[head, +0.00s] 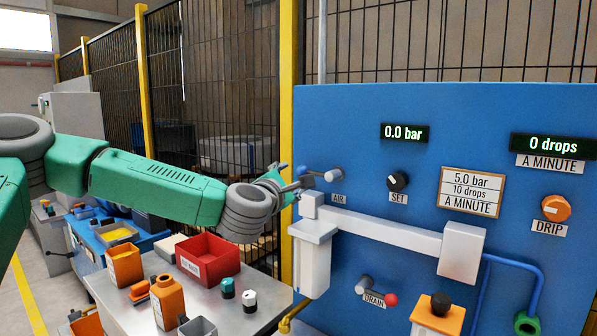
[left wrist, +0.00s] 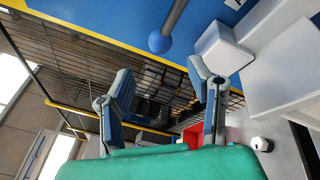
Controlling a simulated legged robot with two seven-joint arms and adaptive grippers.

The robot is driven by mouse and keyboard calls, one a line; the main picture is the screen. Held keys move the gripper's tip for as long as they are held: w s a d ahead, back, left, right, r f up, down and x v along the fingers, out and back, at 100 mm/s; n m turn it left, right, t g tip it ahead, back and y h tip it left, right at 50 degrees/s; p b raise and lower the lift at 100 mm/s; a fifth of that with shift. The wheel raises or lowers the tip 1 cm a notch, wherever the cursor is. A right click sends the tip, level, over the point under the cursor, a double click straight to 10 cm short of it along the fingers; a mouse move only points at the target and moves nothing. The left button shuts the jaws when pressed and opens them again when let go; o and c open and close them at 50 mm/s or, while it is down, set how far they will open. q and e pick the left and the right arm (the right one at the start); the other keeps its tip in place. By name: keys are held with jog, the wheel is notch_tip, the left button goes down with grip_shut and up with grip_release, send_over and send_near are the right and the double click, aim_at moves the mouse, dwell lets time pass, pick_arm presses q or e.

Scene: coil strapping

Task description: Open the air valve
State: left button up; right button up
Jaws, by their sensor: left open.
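The air valve (head: 331,175) is on the blue panel above the AIR label (head: 338,198). Its grey lever points left and ends in a blue ball knob (head: 301,171). In the left wrist view the blue knob (left wrist: 160,42) on its grey rod shows just beyond the fingertips, roughly between their lines. My left gripper (head: 289,181) is at the panel's left edge, close to the knob. Its two fingers (left wrist: 160,78) are apart with nothing between them. Whether a finger touches the knob I cannot tell. My right gripper is in neither view.
The pressure display (head: 404,133) reads 0.0 bar; the drip display (head: 553,146) reads 0 drops. A white pipe and filter housing (head: 312,262) sit just below the valve. A yellow post (head: 287,60) and mesh fence stand left. A bench with a red bin (head: 207,258) and bottles lies below my arm.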

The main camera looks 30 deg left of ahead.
aim_at(303, 173)
pick_arm(q)
jog(key=w, duration=0.3)
jog(key=w+p, duration=0.1)
jog(key=w, duration=0.1)
jog(key=shift+w+d+r, duration=0.15)
jog(key=shift+d+r, duration=0.15)
jog(key=shift+d, duration=0.1)
jog(key=shift+w+a+f, duration=0.1)
jog(key=shift+w+a, duration=0.25)
jog(key=shift+w, duration=0.2)
jog(key=shift+w+a, duration=0.3)
jog(key=shift+w, duration=0.25)
jog(key=shift+w+a+f, duration=0.15)
jog(key=shift+a+f, duration=0.1)
jog(key=shift+a, duration=0.55)
jog(key=shift+d, duration=0.3)
jog(key=c, duration=0.7)
jog(key=shift+d+r, duration=0.15)
jog(key=shift+d, duration=0.25)
grip_shut()
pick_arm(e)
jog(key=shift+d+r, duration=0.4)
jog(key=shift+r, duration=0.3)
